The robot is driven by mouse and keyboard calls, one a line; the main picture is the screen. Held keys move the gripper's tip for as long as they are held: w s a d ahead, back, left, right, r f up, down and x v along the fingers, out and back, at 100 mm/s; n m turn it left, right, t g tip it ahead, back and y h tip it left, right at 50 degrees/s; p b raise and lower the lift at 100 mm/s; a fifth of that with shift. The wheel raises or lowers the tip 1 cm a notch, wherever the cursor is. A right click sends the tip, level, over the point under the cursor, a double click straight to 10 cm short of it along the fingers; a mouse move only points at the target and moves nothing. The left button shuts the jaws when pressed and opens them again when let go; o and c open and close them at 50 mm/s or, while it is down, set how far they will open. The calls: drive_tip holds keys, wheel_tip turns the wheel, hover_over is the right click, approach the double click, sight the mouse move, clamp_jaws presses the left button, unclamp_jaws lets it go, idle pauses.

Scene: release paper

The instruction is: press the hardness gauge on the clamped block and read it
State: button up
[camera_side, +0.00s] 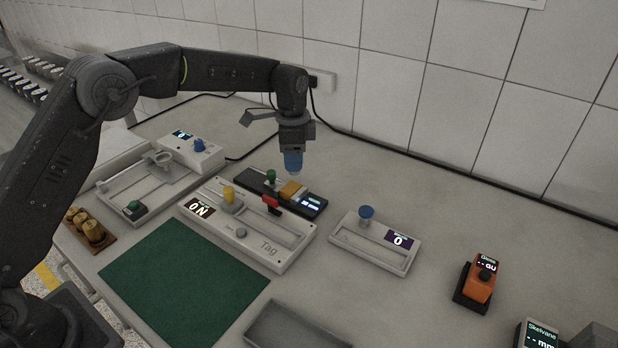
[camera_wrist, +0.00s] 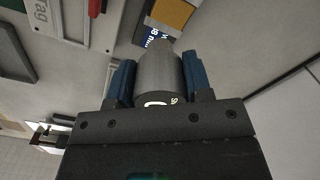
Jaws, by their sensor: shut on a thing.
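My gripper (camera_wrist: 160,85) is shut on a grey, tapering cylindrical gauge (camera_wrist: 158,68) between its blue fingers. The gauge carries a small dark display with a light "0"; other marks on it are too small to read. In the side view my gripper (camera_side: 293,162) points down, just above an ochre block (camera_side: 292,190). The block also shows at the top of the wrist view (camera_wrist: 172,12), beyond the gauge's narrow end. It sits at a black device (camera_side: 312,205) with lit displays and a green knob (camera_side: 271,175). Whether the gauge touches the block, I cannot tell.
A pale "Tag" fixture (camera_side: 268,250) with a red lever (camera_side: 270,203) stands in front. Another pale fixture (camera_side: 345,238) is at right, and one with a blue knob (camera_side: 199,146) at left. A green mat (camera_side: 180,285), a grey tray (camera_side: 290,330) and an orange meter (camera_side: 479,280) lie nearer.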

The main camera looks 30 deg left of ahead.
drive_tip(key=shift+w+a+f+n, duration=0.15)
drive_tip(key=shift+w+a, duration=0.1)
drive_tip(key=shift+a, duration=0.25)
drive_tip(key=shift+w+a+r+n, duration=0.1)
drive_tip(key=shift+w+a+n, duration=0.1)
drive_tip(key=shift+a, duration=0.25)
drive_tip(key=shift+f, duration=2.6)
drive_tip(key=shift+f, duration=0.45)
drive_tip(key=shift+s+f, duration=0.1)
drive_tip(key=shift+f, duration=0.25)
drive_tip(key=shift+r, duration=0.1)
idle(0.6)
drive_tip(key=o, duration=1)
drive_tip(key=shift+r, duration=0.15)
drive_tip(key=shift+r, duration=0.1)
